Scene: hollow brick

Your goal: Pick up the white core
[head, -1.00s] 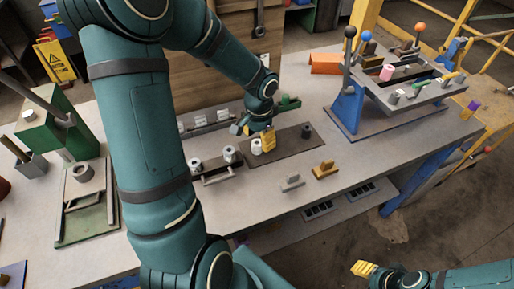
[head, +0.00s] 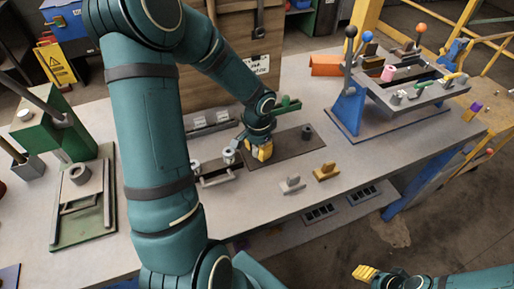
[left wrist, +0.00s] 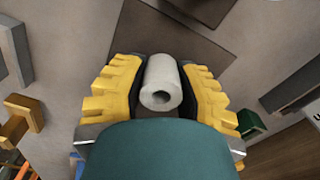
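The white core (left wrist: 163,85) is a short hollow cylinder, its open end toward the camera in the left wrist view. My left gripper (left wrist: 163,80) has its yellow, dark-padded fingers on either side of the core. The gaps beside the core are very narrow, and I cannot tell whether the pads press on it. In the head view my left gripper (head: 261,152) is down at the dark mat (head: 290,146) on the bench, and it hides the core. My right gripper (head: 365,272) is at the lower right, away from the bench; its finger opening is unclear.
Left of the mat stands a grey fixture (head: 216,176) with light cylinders. A dark cylinder (head: 306,132) stands on the mat. Grey (head: 291,185) and mustard (head: 326,171) blocks lie in front. A blue-legged lever stand (head: 348,108) is at the right.

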